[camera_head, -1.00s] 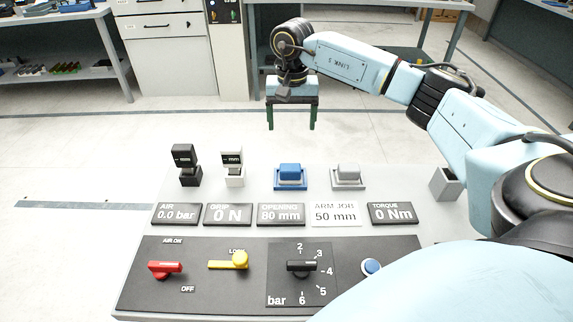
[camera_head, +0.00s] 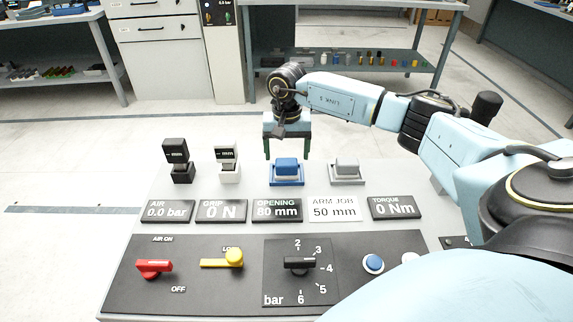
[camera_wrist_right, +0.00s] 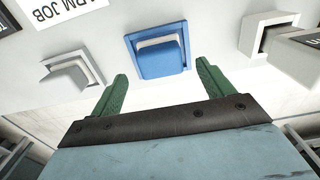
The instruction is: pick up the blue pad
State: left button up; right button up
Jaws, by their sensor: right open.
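The blue pad (camera_head: 287,166) sits in a blue-rimmed holder (camera_head: 287,183) on the light grey bench top. It also shows in the right wrist view (camera_wrist_right: 163,60), near the top middle. My right gripper (camera_head: 287,156) is at the far side of the pad, with its green fingers pointing down. In the wrist view the right gripper (camera_wrist_right: 160,75) is open, its fingertips apart on either side of the pad's near edge, with nothing between them. I cannot tell the exact height gap. My left gripper is not in view.
A grey pad (camera_head: 346,166) in its own holder stands right of the blue one. Black (camera_head: 178,160) and white (camera_head: 227,163) gauge-like blocks stand to the left. A row of display plates and a dark control panel (camera_head: 210,290) lie in front.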

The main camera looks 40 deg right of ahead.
aim_at(286, 162)
notch_tip(286, 162, down, 4)
jog(key=shift+a+f+b, duration=0.1)
jog(key=shift+f+b, duration=0.1)
jog(key=shift+b, duration=0.15)
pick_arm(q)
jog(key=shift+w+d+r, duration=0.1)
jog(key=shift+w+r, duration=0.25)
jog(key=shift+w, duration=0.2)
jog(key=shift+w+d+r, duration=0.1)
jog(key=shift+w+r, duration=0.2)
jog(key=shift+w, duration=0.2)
pick_arm(e)
jog(key=c, duration=1.1)
